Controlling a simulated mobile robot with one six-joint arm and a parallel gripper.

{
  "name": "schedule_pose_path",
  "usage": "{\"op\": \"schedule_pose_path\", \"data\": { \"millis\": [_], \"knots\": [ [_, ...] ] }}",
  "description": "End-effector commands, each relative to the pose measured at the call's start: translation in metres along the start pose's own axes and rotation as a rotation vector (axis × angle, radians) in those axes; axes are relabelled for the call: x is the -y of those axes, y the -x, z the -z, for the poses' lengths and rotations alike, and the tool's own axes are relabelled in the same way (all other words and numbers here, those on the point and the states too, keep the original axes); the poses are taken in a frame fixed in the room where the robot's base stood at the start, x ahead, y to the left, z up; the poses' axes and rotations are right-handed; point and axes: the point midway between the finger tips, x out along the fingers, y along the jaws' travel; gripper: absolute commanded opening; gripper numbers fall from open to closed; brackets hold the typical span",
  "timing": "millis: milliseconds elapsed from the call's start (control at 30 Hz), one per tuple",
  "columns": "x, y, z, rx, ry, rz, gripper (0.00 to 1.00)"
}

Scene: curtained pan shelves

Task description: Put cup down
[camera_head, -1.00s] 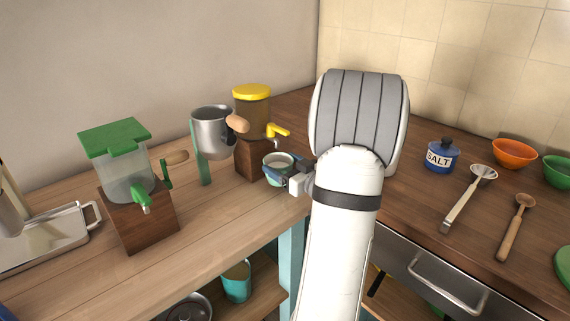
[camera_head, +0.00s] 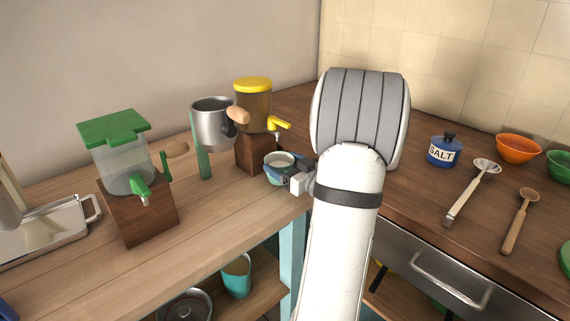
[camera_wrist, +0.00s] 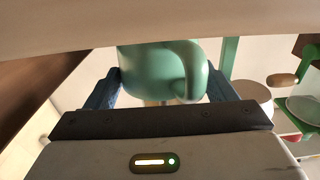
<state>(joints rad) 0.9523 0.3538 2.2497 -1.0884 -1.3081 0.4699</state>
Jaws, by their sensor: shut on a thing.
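A small teal cup with a pale inside (camera_head: 279,160) is at the right end of the wooden counter, in front of the dispenser with the yellow lid (camera_head: 253,105). My gripper (camera_head: 290,176) is shut on the cup from its right side. In the wrist view the green cup (camera_wrist: 165,72) and its handle sit between my two blue fingers (camera_wrist: 160,88). The cup looks upright. Whether its base touches the counter cannot be told.
A metal pitcher on a green stand (camera_head: 212,125) is left of the yellow dispenser. A green-lidded dispenser (camera_head: 128,175) and a metal tray (camera_head: 50,240) stand further left. A salt jar (camera_head: 444,151), spoons and bowls lie on the right counter. Bare wood (camera_head: 225,205) lies left of the cup.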

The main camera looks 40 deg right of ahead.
Motion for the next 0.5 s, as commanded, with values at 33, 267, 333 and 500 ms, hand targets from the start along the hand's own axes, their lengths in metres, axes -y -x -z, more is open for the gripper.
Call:
{"op": "schedule_pose_path", "data": {
  "millis": [33, 267, 333, 500],
  "knots": [
    [-0.0001, -0.0001, 0.0011, -0.002, 0.001, 0.000, 0.45],
    [-0.0007, 0.0003, 0.0002, -0.001, 0.001, -0.001, 0.45],
    [-0.0007, 0.0003, -0.0008, -0.001, 0.001, -0.001, 0.45],
    [-0.0007, 0.0004, -0.0035, -0.001, 0.001, -0.001, 0.45]
  ]
}}
